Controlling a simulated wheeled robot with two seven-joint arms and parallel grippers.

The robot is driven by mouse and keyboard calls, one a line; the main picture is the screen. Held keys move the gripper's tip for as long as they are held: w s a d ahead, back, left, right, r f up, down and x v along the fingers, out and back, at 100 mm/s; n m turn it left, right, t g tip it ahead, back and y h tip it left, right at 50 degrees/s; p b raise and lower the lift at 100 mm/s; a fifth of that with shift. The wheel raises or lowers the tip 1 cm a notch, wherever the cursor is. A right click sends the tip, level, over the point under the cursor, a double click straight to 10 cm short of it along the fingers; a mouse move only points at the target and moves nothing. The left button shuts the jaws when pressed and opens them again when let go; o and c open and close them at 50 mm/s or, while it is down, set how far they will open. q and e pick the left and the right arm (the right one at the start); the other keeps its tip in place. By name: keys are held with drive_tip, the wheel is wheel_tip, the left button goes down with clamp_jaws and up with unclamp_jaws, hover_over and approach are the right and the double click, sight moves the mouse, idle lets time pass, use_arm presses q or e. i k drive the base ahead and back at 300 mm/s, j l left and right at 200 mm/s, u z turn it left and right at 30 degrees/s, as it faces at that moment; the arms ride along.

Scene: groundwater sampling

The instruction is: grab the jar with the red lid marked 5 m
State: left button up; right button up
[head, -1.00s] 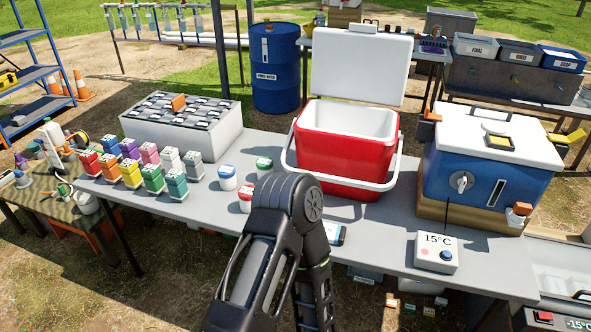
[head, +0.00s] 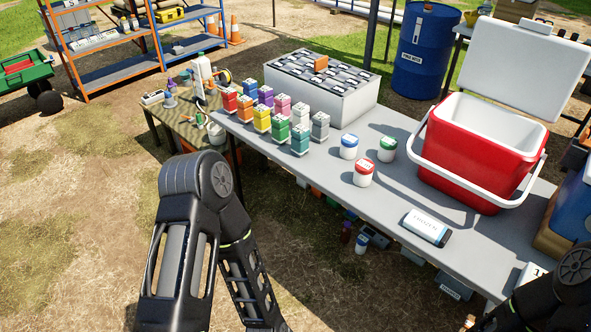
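The jar with the red lid (head: 364,172) stands upright on the grey table, near its front edge. It is a white jar, and its marking is too small to read. A blue-lidded jar (head: 348,147) stands behind it to the left, and a green-lidded jar (head: 388,149) behind it to the right. All three stand apart. One of my arms reaches in at lower left and another at the lower right corner. Only their links show; neither gripper can be seen.
Several coloured bottles (head: 280,128) stand left of the jars, before a grey box of compartments (head: 330,97). An open red cooler (head: 470,150) stands to the right. A flat pack marked FROZEN (head: 426,228) lies near the front edge. The tabletop between the jars and pack is clear.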

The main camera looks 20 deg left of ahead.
sight(364, 167)
drive_tip(key=u, duration=0.15)
drive_tip(key=i+j, duration=0.8)
drive_tip(key=i+j+z, duration=0.15)
drive_tip(key=i+j, duration=0.15)
drive_tip(key=z, duration=1.45)
